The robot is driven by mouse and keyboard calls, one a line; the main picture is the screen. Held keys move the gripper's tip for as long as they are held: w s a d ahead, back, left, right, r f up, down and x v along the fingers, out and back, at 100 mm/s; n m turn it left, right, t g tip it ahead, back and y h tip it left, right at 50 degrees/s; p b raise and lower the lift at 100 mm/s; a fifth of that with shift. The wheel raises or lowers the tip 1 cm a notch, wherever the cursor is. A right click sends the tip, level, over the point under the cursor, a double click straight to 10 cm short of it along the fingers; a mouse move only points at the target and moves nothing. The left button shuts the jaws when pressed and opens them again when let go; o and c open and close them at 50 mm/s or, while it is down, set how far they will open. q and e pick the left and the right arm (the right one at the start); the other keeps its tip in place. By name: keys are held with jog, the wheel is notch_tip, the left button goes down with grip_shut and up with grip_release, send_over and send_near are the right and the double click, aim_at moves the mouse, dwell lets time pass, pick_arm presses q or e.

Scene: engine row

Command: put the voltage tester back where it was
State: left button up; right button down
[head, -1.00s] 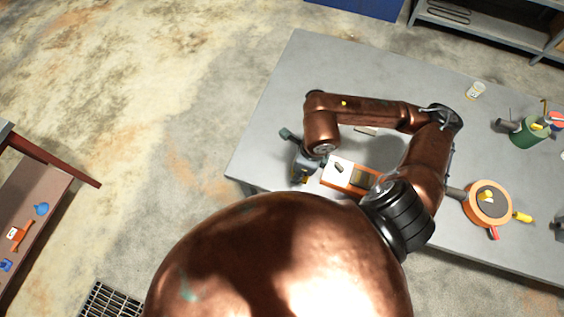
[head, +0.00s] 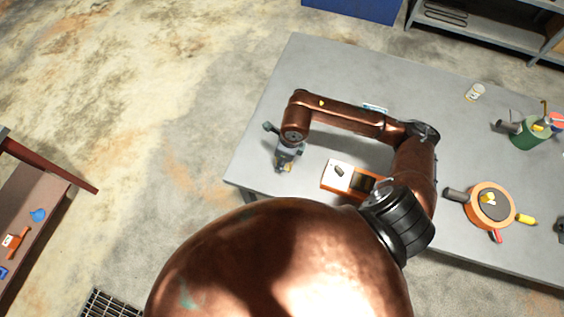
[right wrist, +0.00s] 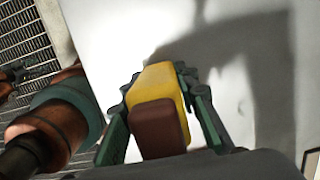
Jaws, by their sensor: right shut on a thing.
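The voltage tester appears to be the yellow and dark brown block (right wrist: 158,112) between the fingers in the right wrist view. My right gripper (right wrist: 163,105) is shut on it, with a green finger on each side. In the head view the right gripper (head: 283,166) is over the table's left end, left of the orange and white box, and only a bit of yellow shows at its tip. Whether the tester touches the tabletop is unclear. My left gripper is not visible in the head view.
The grey table (head: 325,75) has free room at its left and far parts. An orange and white box (head: 339,174) lies right of the gripper, partly behind my arm. An orange round container (head: 469,207) with tools and a green container (head: 527,138) stand further right.

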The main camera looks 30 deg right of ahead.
jog(key=shift+f, duration=0.75)
jog(key=shift+f, duration=0.1)
jog(key=c, duration=1.5)
grip_release()
jog(key=r, duration=0.4)
jog(key=s+r, duration=0.1)
jog(key=r, duration=0.3)
jog(key=d+r, duration=0.1)
jog(key=r, duration=0.3)
jog(key=shift+s+d, duration=0.1)
jog(key=shift+s, duration=0.1)
